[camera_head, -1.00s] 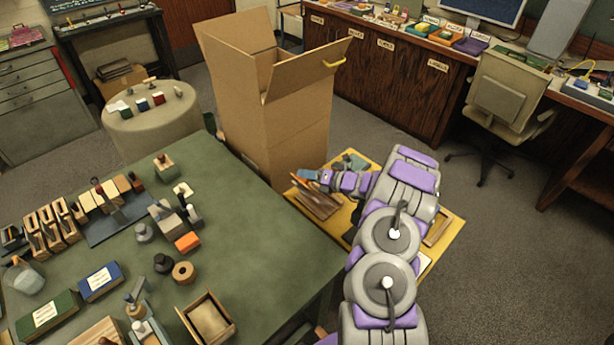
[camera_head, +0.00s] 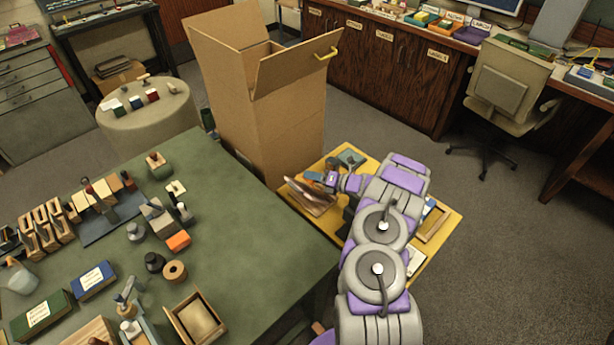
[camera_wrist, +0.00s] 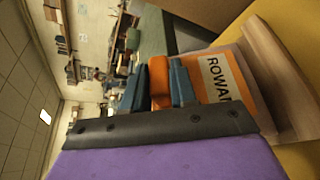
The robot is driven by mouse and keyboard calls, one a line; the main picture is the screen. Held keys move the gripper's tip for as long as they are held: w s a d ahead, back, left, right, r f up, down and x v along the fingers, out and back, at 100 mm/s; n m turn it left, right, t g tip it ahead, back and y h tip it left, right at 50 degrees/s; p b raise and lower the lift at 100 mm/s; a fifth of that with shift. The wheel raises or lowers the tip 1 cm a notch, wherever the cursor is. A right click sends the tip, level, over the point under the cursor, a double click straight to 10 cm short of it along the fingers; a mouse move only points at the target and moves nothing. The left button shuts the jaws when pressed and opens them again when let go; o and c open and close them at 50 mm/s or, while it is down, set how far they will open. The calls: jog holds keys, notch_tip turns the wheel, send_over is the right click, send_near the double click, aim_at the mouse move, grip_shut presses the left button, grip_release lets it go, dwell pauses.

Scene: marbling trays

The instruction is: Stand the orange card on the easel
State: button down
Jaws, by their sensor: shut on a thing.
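My gripper (camera_head: 316,178) reaches over the yellow table at the wooden easel (camera_head: 308,198). In the wrist view its two blue fingers (camera_wrist: 157,75) are shut on an orange piece, which I take to be part of the orange card (camera_wrist: 218,82). The card's face shows orange with a pale label reading "ROWA…", the end cut off by my gripper. The card is right by the wooden easel (camera_wrist: 272,72). I cannot tell whether it rests on the easel's ledge. In the head view my gripper mostly hides the card.
The yellow table (camera_head: 345,152) also holds a wooden frame (camera_head: 432,224) at its right. A tall open cardboard box (camera_head: 270,125) stands just behind. The green table (camera_head: 230,215) at left carries several blocks and an orange block (camera_head: 178,240).

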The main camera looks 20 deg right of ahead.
jog(key=shift+d+f, duration=0.35)
jog(key=shift+f, duration=0.15)
jog(key=shift+w+f, duration=0.1)
jog(key=shift+f, duration=0.15)
jog(key=shift+w+a+f+b, duration=0.1)
jog(key=shift+a+f+b, duration=0.1)
jog(key=shift+a+b, duration=0.2)
jog(key=shift+w+a+f+b, duration=0.1)
jog(key=shift+a+f+b, duration=0.15)
jog(key=shift+a, duration=0.25)
jog(key=shift+f, duration=0.1)
jog(key=shift+d+f, duration=0.2)
jog(key=shift+d, duration=0.5)
jog(key=shift+d+f, duration=0.15)
jog(key=shift+d, duration=0.5)
jog(key=c, duration=1.4)
grip_release()
jog(key=o, duration=0.6)
jog(key=shift+a+r, duration=0.15)
jog(key=shift+a, duration=0.85)
jog(key=shift+d, duration=0.6)
jog(key=p+v, duration=0.1)
jog(key=v, duration=0.7)
jog(key=p+v, duration=0.2)
jog(key=v, duration=0.6)
jog(key=shift+s+a+r, duration=0.2)
jog(key=shift+s, duration=0.25)
jog(key=shift+d, duration=0.25)
